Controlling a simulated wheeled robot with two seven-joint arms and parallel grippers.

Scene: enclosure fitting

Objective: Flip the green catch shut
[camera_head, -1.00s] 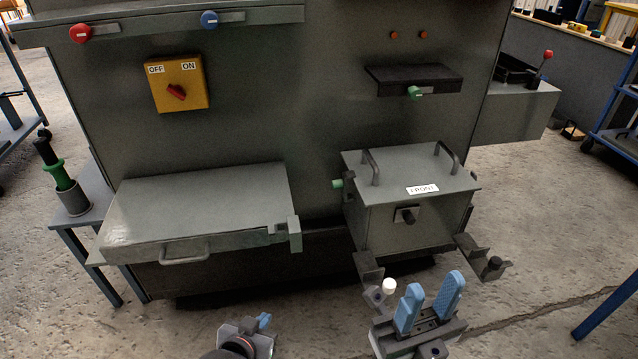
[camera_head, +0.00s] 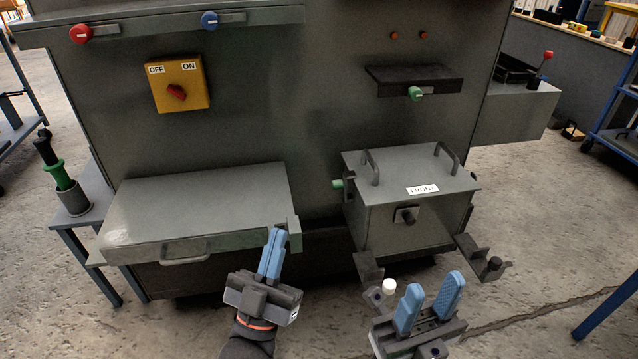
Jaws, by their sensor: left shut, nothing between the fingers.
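A green knob (camera_head: 415,93) with a short pale lever sits on the front edge of the dark shelf (camera_head: 440,79) on the cabinet wall. Another green piece (camera_head: 338,184) sticks out from the left side of the grey box marked FRONT (camera_head: 405,228). I cannot tell for certain which is the catch. My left gripper (camera_head: 278,236) is shut and empty, in front of the right end of the grey lid, well below the shelf and left of the box. My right gripper (camera_head: 431,291) is open and empty, in front of and below the box.
A red knob (camera_head: 80,33) and a blue knob (camera_head: 209,19) sit on the upper ledge. A yellow OFF/ON switch (camera_head: 178,84) is below them. The grey lid (camera_head: 200,200) juts out at left. Brackets (camera_head: 483,256) flank the box's lower front.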

